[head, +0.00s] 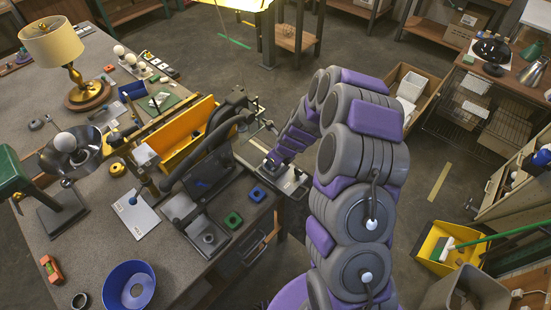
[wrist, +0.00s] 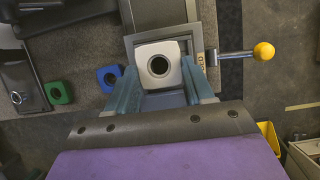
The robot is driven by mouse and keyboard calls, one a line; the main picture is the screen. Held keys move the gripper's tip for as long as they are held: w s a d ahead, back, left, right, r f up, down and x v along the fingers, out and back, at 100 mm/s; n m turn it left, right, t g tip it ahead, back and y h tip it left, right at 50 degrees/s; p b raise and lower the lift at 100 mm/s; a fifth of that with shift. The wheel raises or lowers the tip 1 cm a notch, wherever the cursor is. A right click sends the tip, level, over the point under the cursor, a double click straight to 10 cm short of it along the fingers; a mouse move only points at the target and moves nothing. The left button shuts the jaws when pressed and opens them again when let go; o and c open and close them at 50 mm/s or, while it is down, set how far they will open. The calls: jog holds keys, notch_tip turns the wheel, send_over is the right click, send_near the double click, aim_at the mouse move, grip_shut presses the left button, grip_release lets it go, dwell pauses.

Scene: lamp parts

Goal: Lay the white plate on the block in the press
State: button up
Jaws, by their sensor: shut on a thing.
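The white plate (wrist: 176,53), square with rounded corners and a dark round hole, sits between the fingers of my gripper (wrist: 163,72) in the wrist view. My gripper is shut on it. The plate is over the grey frame of the press (wrist: 207,32), with a dark press part reaching in from the top. The block is not visible; the plate and fingers cover that spot, and I cannot tell whether they touch. In the head view my gripper (head: 283,173) is low at the bench's right edge, and the plate cannot be made out.
A lever with a yellow ball (wrist: 264,51) sticks out right of the press. Blue (wrist: 108,78) and green (wrist: 57,92) square pieces lie to the left. In the head view, a yellow bin (head: 180,136) and a black-armed machine (head: 210,165) stand left of my arm.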

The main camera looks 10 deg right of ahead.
jog(key=shift+a+r, duration=0.1)
jog(key=shift+a, duration=0.85)
jog(key=shift+d+r+p, duration=0.1)
jog(key=shift+d+p, duration=0.45)
jog(key=shift+d, duration=0.3)
jog(key=shift+a, duration=0.7)
jog(key=shift+d, duration=0.95)
jog(key=shift+d+p, duration=0.15)
jog(key=shift+p, duration=0.2)
jog(key=shift+d, duration=0.55)
jog(key=shift+a+p, duration=0.45)
jog(key=shift+p, duration=0.1)
jog(key=shift+f, duration=0.25)
